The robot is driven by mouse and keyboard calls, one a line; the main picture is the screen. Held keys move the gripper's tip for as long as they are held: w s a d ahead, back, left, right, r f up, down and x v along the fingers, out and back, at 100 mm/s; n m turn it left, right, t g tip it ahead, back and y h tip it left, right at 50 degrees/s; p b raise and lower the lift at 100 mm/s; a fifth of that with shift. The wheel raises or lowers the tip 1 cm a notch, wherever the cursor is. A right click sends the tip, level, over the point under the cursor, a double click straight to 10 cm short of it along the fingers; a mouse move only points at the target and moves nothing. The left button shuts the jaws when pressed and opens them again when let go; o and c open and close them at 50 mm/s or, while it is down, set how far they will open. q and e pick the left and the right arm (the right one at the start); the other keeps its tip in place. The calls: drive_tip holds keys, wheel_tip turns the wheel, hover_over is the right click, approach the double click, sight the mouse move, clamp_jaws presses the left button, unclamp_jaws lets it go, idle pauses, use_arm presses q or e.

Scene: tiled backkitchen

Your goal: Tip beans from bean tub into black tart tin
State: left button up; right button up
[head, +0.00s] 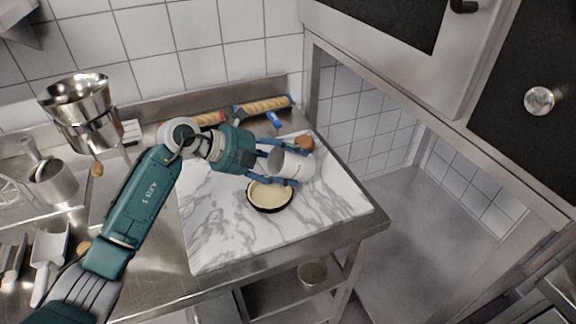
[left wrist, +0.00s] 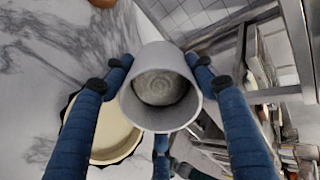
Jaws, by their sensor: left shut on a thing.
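The bean tub (head: 294,165), a pale grey-white cup, is held tilted well over on its side above the marble slab. My left gripper (head: 285,163) is shut on it, with blue fingers on both sides. In the left wrist view the tub (left wrist: 160,60) shows a round end with a ringed grey disc set inside; I cannot tell whether this is its base or its inside. The black tart tin (head: 270,208) sits on the slab just in front of and below the tub, with a cream-coloured inside. It shows partly behind a finger in the left wrist view (left wrist: 112,135). No beans can be made out. My right gripper is not in view.
The marble slab (head: 225,232) lies on a steel counter, clear at its front. Rolling pins (head: 262,106) lie at the back, and a brown round thing (head: 304,142) is beside the tub. Steel pots (head: 55,180) and scoops (head: 48,245) stand left. The counter ends at right.

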use_arm(q)
drive_tip(key=shift+a+r+t+h+b, duration=0.15)
drive_tip(key=shift+h+b, duration=0.45)
drive_tip(key=shift+b, duration=0.45)
drive_tip(key=shift+r+t+h+b, duration=0.15)
drive_tip(key=shift+h+b, duration=0.45)
drive_tip(key=shift+b, duration=0.45)
